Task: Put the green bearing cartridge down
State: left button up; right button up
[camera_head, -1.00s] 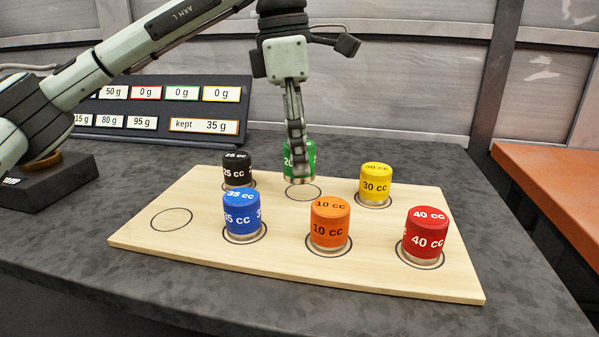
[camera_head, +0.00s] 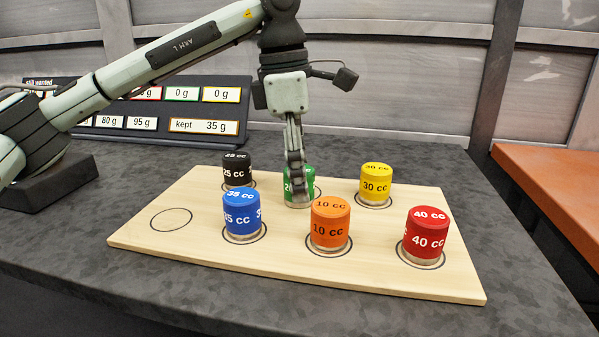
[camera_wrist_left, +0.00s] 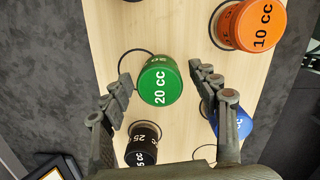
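The green bearing cartridge (camera_head: 308,184), marked 20 cc, stands upright on the wooden board (camera_head: 190,245), in the middle of the back row. In the left wrist view the cartridge (camera_wrist_left: 160,82) lies between my left fingers, with a narrow gap on each side. Part of a ring outline shows beside its base there. My left gripper (camera_head: 296,188) points down at the cartridge and hides part of its front in the head view. In the left wrist view the gripper (camera_wrist_left: 161,76) is open around the cartridge. My right gripper is in neither view.
Black (camera_head: 237,170), blue (camera_head: 241,214), orange (camera_head: 330,223), yellow (camera_head: 376,183) and red (camera_head: 427,233) cartridges stand on the board around the green one. An empty ring (camera_head: 171,220) is at front left. A display panel (camera_head: 205,127) stands behind, reading kept 35 g.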

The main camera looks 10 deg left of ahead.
pick_arm(q)
jog(key=shift+r, duration=0.55)
notch_tip(320, 180, up, 11)
jog(key=a+p, duration=0.1)
jog(key=shift+s+a, duration=0.15)
jog(key=shift+a, duration=0.05)
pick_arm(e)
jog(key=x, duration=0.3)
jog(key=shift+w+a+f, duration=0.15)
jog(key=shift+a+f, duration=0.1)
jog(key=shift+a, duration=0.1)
